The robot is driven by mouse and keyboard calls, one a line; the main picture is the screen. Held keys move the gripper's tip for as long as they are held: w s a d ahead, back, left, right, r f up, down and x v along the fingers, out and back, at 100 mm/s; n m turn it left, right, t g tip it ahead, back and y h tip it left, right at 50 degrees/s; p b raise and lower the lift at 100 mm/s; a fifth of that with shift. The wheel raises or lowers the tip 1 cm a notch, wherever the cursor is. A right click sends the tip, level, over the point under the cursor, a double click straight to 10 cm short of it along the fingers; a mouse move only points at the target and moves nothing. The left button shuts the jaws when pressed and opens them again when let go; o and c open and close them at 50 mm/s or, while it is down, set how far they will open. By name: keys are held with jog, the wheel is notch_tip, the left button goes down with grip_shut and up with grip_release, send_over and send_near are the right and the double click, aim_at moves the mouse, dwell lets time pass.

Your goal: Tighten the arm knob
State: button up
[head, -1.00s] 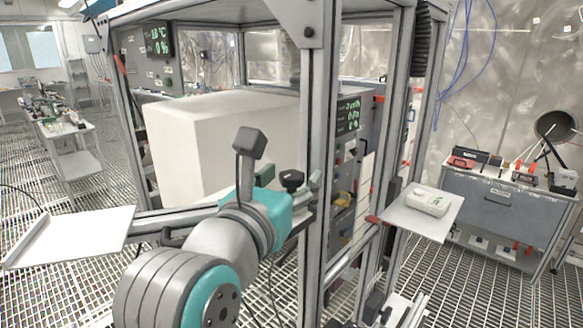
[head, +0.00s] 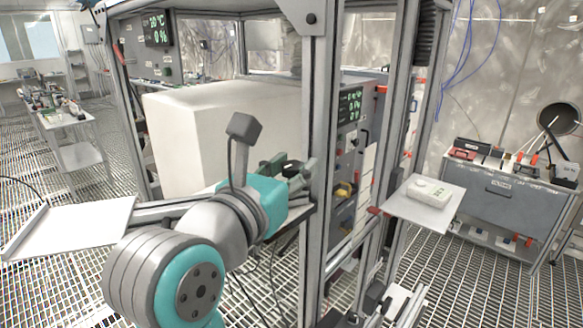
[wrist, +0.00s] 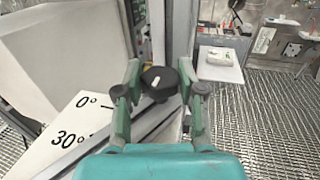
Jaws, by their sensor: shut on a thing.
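The arm knob (wrist: 163,84) is black with several rounded lobes and a short white mark on top. In the wrist view it sits between the two fingers of my gripper (wrist: 160,76), which is shut on it, one finger on each side. In the head view my gripper (head: 287,170) is at the front post of the frame, and its fingers largely hide the knob. A white plate (wrist: 60,135) marked 0° and 30° lies left of the knob in the wrist view, beside a grey metal arm rail (wrist: 95,145).
A metal frame post (head: 319,150) stands right beside my gripper. A big white block (head: 200,140) is behind it. A small shelf (head: 410,215) with a white device (head: 430,192) juts out at the right. A white panel (head: 75,228) is at the left.

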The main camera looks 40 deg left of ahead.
jog(key=shift+h, duration=0.3)
jog(key=o, duration=1.2)
jog(key=shift+c, duration=0.2)
notch_tip(320, 180, up, 10)
jog(key=shift+c, duration=0.2)
